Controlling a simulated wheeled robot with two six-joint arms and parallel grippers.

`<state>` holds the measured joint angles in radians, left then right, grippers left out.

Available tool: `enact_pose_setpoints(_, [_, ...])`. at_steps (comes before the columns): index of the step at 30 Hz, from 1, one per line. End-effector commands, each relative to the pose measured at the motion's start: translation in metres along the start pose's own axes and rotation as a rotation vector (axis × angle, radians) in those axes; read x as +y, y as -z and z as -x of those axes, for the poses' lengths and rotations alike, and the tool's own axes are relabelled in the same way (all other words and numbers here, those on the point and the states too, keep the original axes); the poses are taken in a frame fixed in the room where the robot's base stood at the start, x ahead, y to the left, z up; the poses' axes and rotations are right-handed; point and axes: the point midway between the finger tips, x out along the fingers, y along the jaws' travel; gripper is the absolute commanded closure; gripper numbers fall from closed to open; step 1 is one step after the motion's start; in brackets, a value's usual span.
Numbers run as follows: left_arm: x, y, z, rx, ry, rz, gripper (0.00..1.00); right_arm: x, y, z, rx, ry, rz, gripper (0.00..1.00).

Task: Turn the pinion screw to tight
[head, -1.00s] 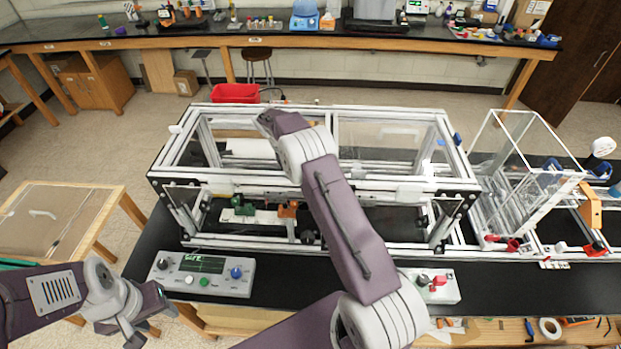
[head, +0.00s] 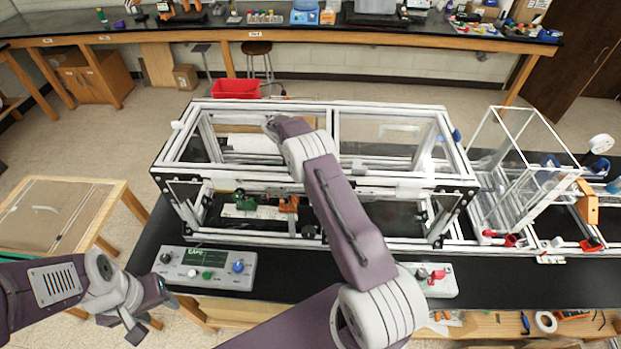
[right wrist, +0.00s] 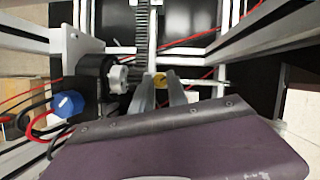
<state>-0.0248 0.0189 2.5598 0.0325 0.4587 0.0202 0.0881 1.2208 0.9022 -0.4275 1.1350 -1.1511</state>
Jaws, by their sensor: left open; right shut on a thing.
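My left gripper (head: 148,314) is open and empty at the lower left, in front of the bench and away from the frame.
In the right wrist view a black housing with a white knob (right wrist: 117,78) and a blue knob (right wrist: 67,103) sit left of the fingers, with red cables near. A control box (head: 207,270) and a switch box (head: 428,280) stand on the bench before the frame. Clear panels (head: 525,155) stand right.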

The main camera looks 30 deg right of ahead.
Motion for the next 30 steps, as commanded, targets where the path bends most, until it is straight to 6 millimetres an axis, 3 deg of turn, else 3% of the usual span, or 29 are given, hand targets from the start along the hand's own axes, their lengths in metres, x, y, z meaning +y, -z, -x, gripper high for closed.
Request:
enact_pose_setpoints(1, [0.000,-0.002,-0.017,0.000,0.000,0.000,0.52,0.003,0.003,-0.007,0.002,0.008,-0.037,1.00])
enact_pose_setpoints(4, [-0.001,-0.003,-0.023,-0.001,0.000,0.000,0.52,0.004,0.002,-0.004,0.002,0.038,-0.103,1.00])
enact_pose_setpoints(18, [-0.001,-0.003,-0.026,0.000,0.000,0.000,0.52,0.004,0.000,0.002,0.003,0.069,-0.165,1.00])
enact_pose_setpoints(19, [-0.001,-0.003,-0.026,0.000,0.000,0.000,0.52,0.004,0.000,0.002,0.003,0.069,-0.165,0.72])
enact_pose_setpoints(21, [-0.001,-0.003,-0.026,0.000,0.000,0.000,0.52,0.003,0.000,0.002,0.003,0.070,-0.164,0.59])
enact_pose_setpoints(30, [-0.001,-0.003,-0.027,0.000,0.000,0.000,0.52,0.003,0.000,0.001,0.002,0.071,-0.164,0.59])
